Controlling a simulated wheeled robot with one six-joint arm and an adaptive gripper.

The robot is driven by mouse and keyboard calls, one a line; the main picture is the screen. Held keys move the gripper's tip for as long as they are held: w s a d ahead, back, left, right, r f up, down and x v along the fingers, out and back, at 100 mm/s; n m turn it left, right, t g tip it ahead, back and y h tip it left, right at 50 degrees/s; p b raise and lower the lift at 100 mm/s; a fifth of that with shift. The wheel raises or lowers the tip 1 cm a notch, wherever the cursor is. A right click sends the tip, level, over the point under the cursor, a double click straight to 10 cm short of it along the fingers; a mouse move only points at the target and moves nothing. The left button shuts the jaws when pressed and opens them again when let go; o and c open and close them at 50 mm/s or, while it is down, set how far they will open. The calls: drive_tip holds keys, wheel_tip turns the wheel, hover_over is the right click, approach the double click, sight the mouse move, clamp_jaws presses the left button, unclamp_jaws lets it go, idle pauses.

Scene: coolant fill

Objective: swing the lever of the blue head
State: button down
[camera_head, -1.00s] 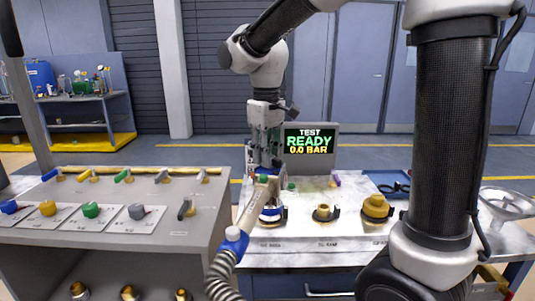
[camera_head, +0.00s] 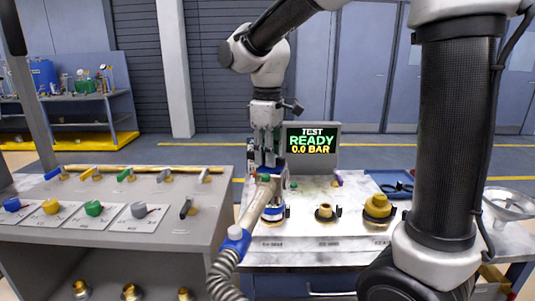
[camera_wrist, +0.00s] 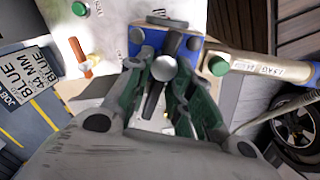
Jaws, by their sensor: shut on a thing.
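The blue head shows in the wrist view (camera_wrist: 135,36) as a blue block with a round grey knob and a dark lever (camera_wrist: 153,98) reaching toward me. In the head view its blue band (camera_head: 274,212) is low at the bench front, partly behind the tan hose handle. My gripper (camera_wrist: 160,92) has its green-grey fingers on both sides of the lever and is shut on it. In the head view my gripper (camera_head: 267,160) points down over the head; its fingertips are hard to make out there.
The tan hose handle (camera_head: 257,205) with a blue collar and ribbed hose stands close beside my gripper. Brass fittings (camera_head: 377,206) stand to the right. A grey valve console (camera_head: 120,235) is at left. The test screen (camera_head: 311,140) behind reads READY, 0.0 BAR.

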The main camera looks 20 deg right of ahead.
drive_tip(key=c, duration=1.4)
unclamp_jaws()
wheel_tip(320, 180, up, 12)
drive_tip(key=shift+r, duration=0.1)
